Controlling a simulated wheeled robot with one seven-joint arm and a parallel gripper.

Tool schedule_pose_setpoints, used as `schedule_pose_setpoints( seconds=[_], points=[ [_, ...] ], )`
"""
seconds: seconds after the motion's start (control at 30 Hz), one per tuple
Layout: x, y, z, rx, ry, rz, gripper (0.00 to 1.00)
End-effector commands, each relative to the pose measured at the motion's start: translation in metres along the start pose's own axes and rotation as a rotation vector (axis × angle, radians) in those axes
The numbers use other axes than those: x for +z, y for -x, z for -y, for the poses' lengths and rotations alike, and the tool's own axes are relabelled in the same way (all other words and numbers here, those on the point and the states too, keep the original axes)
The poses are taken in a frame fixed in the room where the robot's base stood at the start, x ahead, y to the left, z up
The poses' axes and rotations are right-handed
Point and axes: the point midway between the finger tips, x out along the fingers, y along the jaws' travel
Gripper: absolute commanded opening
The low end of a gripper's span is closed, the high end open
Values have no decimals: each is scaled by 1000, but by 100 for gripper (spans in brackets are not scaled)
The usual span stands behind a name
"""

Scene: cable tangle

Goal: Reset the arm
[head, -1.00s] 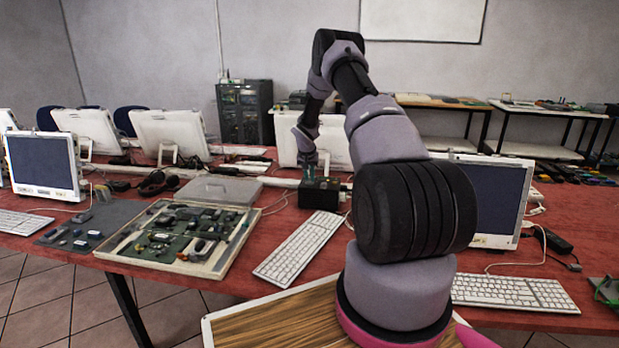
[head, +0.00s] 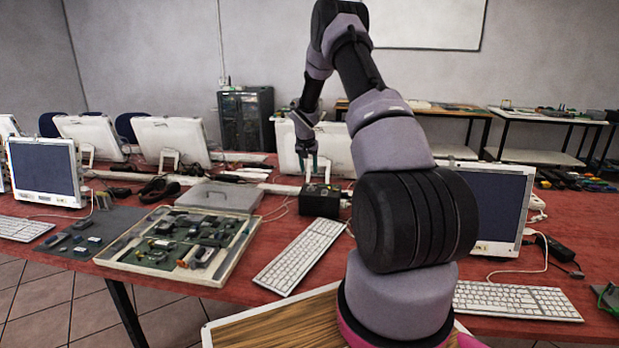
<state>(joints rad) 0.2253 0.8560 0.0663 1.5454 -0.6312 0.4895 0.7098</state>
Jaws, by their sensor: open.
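My arm rises from the lower right of the head view, arches up and bends down on its far side. My gripper (head: 308,172) points down, open, just above a small black box (head: 318,200) on the red table. Its fingertips look close to the top of the box. I cannot tell whether they touch it. The fingers are small and partly blurred at this distance.
The red table (head: 390,230) carries a white keyboard (head: 298,255), a tray of electronic parts (head: 118,262), a grey case (head: 220,196) and several monitors. One monitor (head: 490,205) stands right of my arm, with another keyboard (head: 515,298) before it. Cables lie around the box.

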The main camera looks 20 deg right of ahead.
Motion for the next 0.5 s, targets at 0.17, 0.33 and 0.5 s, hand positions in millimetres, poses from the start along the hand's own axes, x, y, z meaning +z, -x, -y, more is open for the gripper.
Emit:
schedule_pose_setpoints(
  seconds=[0.17,0.33,0.5],
  points=[
    [0,15,0,0,-1,0,48],
    [1,17,0,0,-1,1,48],
    [0,16,0,0,0,1,48]
  ],
)
